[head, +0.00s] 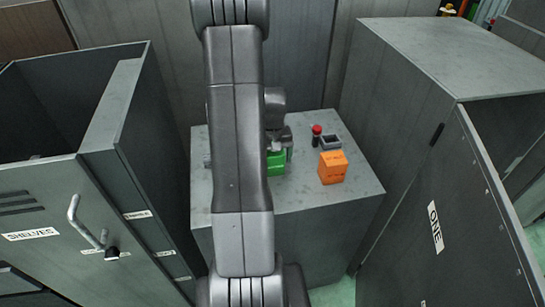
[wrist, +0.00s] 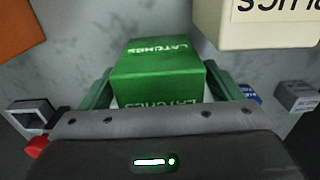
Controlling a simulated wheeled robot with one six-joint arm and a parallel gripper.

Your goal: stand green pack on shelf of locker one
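The green pack (head: 276,163) stands on a grey cabinet top (head: 300,195), partly hidden behind my arm in the head view. In the wrist view the pack (wrist: 158,68) reads LATCHES and sits between my two fingers. My gripper (wrist: 160,92) is open around the pack, with narrow gaps seeming to show at its sides. Locker one (head: 445,55) stands at the right. Its door (head: 435,215), labelled ONE, is swung open, with the outer face towards me. The shelf inside is mostly hidden by the door.
An orange box (head: 333,167), a red-capped item (head: 316,135) and a small grey tray (head: 331,142) share the cabinet top. A pale box (wrist: 255,22) is close to the pack in the wrist view. A cabinet labelled SHELVES (head: 45,205) stands at the left.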

